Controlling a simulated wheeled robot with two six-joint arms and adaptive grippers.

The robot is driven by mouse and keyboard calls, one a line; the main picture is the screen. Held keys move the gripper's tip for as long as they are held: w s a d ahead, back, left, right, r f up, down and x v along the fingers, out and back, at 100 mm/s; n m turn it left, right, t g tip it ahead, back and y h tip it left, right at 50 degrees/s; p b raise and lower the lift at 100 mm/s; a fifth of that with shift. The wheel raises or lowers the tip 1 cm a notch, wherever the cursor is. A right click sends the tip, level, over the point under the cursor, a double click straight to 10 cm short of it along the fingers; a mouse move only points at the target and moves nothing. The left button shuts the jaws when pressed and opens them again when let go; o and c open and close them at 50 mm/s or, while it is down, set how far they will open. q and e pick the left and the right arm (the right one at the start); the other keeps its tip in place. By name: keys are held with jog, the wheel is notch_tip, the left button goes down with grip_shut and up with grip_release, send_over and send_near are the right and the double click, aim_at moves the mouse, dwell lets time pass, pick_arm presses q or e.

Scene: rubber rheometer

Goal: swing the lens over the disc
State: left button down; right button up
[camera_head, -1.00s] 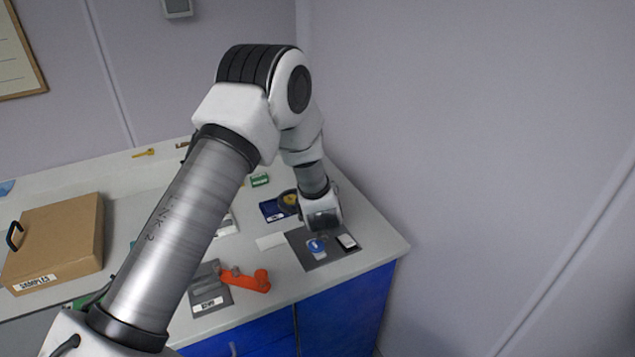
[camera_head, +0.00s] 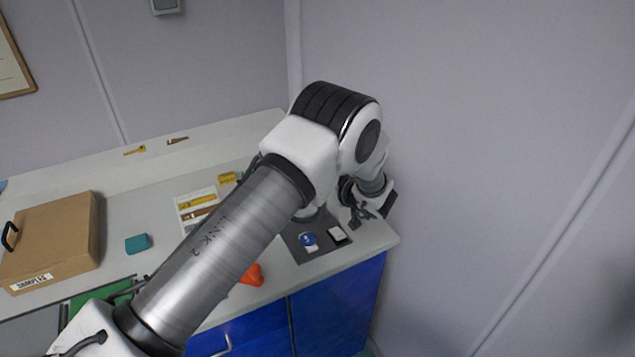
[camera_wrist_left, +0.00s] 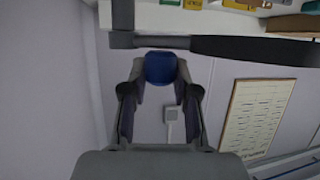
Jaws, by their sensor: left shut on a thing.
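A blue disc (camera_head: 307,239) lies on the dark grey mat (camera_head: 315,257) near the right front corner of the bench. My left gripper (camera_head: 358,214) is to the right of the disc, at the bench's right edge, partly hidden by my arm. In the left wrist view its fingers (camera_wrist_left: 160,85) are shut on a blue knob (camera_wrist_left: 160,68). A dark bar (camera_wrist_left: 250,48) runs across just beyond the knob. A dark rounded part (camera_head: 346,190) shows beside my wrist; I cannot tell whether it is the lens. My right gripper is not in view.
A small black-and-white item (camera_head: 338,235) lies on the mat right of the disc. An orange part (camera_head: 252,275) is half hidden behind my arm.

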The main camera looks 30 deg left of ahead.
pick_arm(q)
jog(key=shift+s+f, duration=0.1)
jog(key=c, duration=0.9)
grip_release()
jog(key=shift+o, duration=0.2)
jog(key=shift+w+a+f, duration=0.15)
jog(key=shift+w+a, duration=0.05)
jog(key=shift+d, duration=0.2)
jog(key=v, duration=1.1)
jog(key=shift+d+r, duration=0.2)
jog(key=shift+d, duration=0.05)
jog(key=shift+s+f, duration=0.1)
jog(key=shift+s, duration=0.05)
